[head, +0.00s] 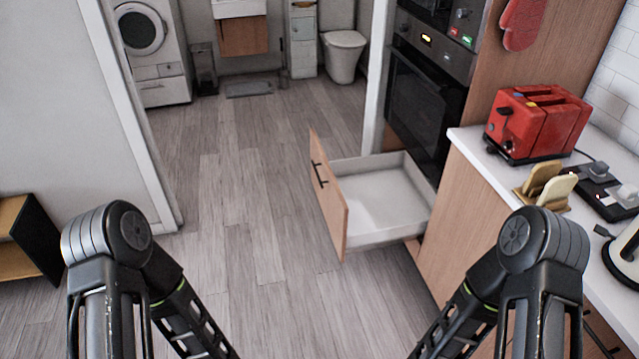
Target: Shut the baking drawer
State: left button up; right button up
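The baking drawer (375,199) is pulled out below the oven, its white inside empty. Its wooden front (329,196) faces left over the floor and carries a dark bar handle (319,175). My two arms show at the lower left and lower right of the head view, both apart from the drawer. Both grippers are outside the picture, below its lower edge.
The oven (424,105) stands above the drawer in a tall cabinet. A counter (480,160) with a red toaster (537,122) is at the right. A wall and a low shelf (28,240) are at the left. The wooden floor (240,200) left of the drawer is clear.

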aim_at(369, 202)
jog(key=i+z, duration=0.2)
jog(key=z, duration=0.5)
jog(key=i+j+z, duration=0.2)
jog(key=i+j, duration=0.2)
jog(key=i+j+z, duration=0.25)
jog(key=i+j, duration=0.15)
jog(key=i+j+z, duration=0.2)
jog(key=j, duration=0.4)
jog(key=i+j, duration=0.35)
